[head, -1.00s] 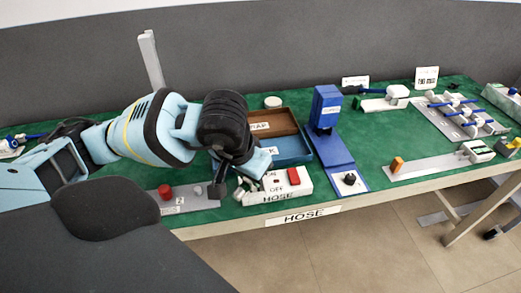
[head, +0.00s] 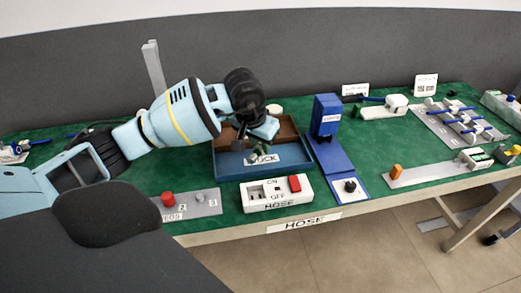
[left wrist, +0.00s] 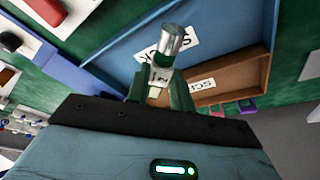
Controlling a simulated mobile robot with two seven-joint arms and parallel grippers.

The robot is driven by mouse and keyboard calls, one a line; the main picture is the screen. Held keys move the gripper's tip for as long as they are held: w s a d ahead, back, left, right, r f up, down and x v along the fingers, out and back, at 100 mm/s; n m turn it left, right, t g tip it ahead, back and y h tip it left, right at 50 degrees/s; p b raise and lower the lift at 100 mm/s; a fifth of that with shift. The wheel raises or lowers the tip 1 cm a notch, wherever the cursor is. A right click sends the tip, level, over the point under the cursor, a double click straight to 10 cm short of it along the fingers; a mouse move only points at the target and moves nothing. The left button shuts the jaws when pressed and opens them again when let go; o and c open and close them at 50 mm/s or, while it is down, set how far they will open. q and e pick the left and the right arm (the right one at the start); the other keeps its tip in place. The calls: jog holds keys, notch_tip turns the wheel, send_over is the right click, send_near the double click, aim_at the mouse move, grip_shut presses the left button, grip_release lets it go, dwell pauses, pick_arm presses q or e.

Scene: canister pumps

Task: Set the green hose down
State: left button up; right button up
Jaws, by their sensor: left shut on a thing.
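My left gripper (head: 254,148) is above the blue tray (head: 232,172), which has a white label partly reading "OCK". It is shut on a small piece, which I take to be the green hose (head: 262,153). In the left wrist view the piece shows a shiny silver end (left wrist: 172,40) sticking out between the fingertips (left wrist: 159,82). The fingers hide much of its body. The blue tray fills the wrist view behind it (left wrist: 225,20). I cannot tell whether the piece touches the tray. My right gripper is not in view.
A brown tray (head: 288,132) adjoins the blue one at the back. The white HOSE switch box (head: 276,194) with a red button stands in front. A blue stand (head: 327,130) is to the right. A grey peg strip (head: 190,205) with a red peg lies front left.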

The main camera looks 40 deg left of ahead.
aim_at(259, 146)
pick_arm(q)
jog(key=shift+w+a, duration=0.15)
jog(key=shift+w, duration=0.05)
jog(key=shift+w+f, duration=0.15)
jog(key=shift+f, duration=0.2)
jog(key=shift+a+f, duration=0.1)
jog(key=shift+f, duration=1.35)
jog(key=shift+f, duration=0.15)
jog(key=o, duration=1)
